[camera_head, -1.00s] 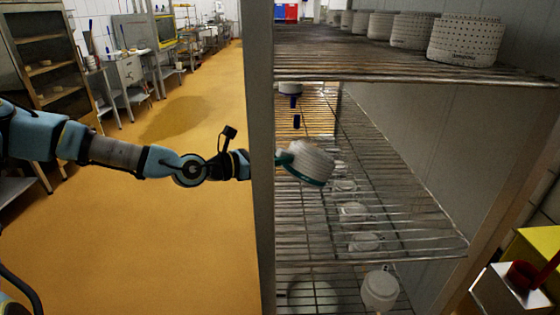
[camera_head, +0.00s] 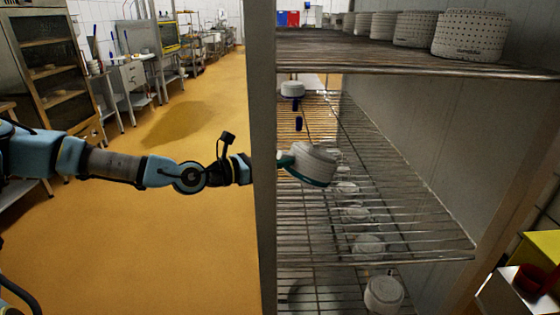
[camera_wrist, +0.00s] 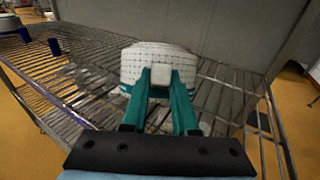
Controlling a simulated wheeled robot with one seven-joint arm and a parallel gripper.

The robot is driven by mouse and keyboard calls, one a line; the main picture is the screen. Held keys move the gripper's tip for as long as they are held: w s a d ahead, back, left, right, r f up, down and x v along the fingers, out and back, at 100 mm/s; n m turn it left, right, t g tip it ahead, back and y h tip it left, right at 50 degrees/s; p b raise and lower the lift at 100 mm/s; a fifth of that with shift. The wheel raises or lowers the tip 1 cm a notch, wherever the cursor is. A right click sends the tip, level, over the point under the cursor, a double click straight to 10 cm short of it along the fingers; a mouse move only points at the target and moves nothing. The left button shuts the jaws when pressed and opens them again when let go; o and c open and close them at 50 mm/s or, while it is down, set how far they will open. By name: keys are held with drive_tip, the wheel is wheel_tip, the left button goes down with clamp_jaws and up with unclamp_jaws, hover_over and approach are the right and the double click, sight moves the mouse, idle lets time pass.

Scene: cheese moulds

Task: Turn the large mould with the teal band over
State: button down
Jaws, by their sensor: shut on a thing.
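The large white mould with the teal band (camera_head: 314,160) is held tilted above the wire shelf in the head view, its teal band along its lower edge. In the wrist view the mould (camera_wrist: 135,62) sits at the far end of my teal fingers. My gripper (camera_wrist: 161,76) is shut on the mould; a small white block shows between the fingertips, and I cannot tell whether it is part of the mould. In the head view my gripper (camera_head: 286,160) reaches past the rack post, which hides part of my wrist.
A metal post (camera_head: 262,120) stands left of the mould. Perforated moulds (camera_head: 470,35) line the shelf above. Small dark blue items (camera_wrist: 55,46) are at the left in the wrist view.

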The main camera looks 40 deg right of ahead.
drive_tip(key=c, duration=0.6)
unclamp_jaws()
drive_tip(key=p+v, duration=0.4)
drive_tip(key=v, duration=0.3)
drive_tip(key=shift+f, duration=0.35)
idle(0.4)
wheel_tip(320, 180, up, 6)
drive_tip(key=p, duration=0.4)
drive_tip(key=shift+p, duration=0.4)
